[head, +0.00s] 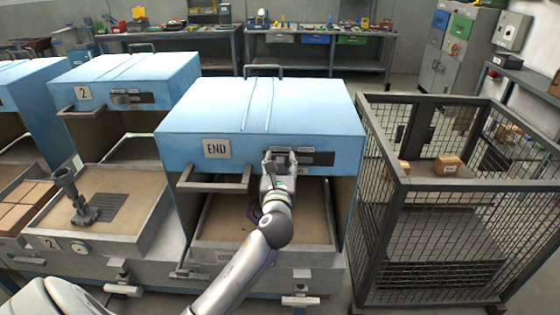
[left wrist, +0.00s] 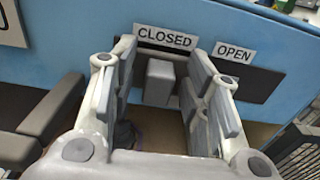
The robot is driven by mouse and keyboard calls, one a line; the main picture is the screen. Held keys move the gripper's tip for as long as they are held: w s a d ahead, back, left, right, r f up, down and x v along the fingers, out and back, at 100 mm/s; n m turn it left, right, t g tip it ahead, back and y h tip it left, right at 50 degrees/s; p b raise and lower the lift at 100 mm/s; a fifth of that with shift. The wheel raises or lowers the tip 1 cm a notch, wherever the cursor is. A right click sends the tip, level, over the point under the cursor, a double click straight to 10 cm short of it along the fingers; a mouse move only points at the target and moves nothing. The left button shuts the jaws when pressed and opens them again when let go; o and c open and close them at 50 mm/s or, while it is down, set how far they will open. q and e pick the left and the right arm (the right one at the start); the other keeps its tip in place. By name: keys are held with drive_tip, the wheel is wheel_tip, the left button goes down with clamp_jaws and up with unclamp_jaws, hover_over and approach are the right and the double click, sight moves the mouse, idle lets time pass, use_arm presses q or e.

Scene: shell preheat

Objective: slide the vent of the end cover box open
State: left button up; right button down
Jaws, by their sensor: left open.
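The end cover box (head: 262,112) is a blue hood with an END plate (head: 216,149), in the middle of the head view. Its vent (head: 318,158) is a dark slotted plate on the front face. In the left wrist view the vent plate (left wrist: 250,84) has a CLOSED label (left wrist: 165,39) and an OPEN label (left wrist: 234,52) to its right. The grey slider knob (left wrist: 160,83) sits below CLOSED. My left gripper (head: 279,158) is open at the vent, its fingers (left wrist: 162,72) on either side of the knob, with gaps visible. My right gripper is not in view.
A grey handle (head: 214,184) sticks out from the box front, left of my gripper. A mesh cage (head: 460,186) with small cartons stands close on the right. Box 2 (head: 125,80) stands left, with a funnel-like part (head: 70,190) on its tray.

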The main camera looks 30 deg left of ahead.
use_arm(q)
drive_tip(key=shift+w+a, duration=0.25)
drive_tip(key=shift+w, duration=0.15)
clamp_jaws()
drive_tip(key=shift+d, duration=0.1)
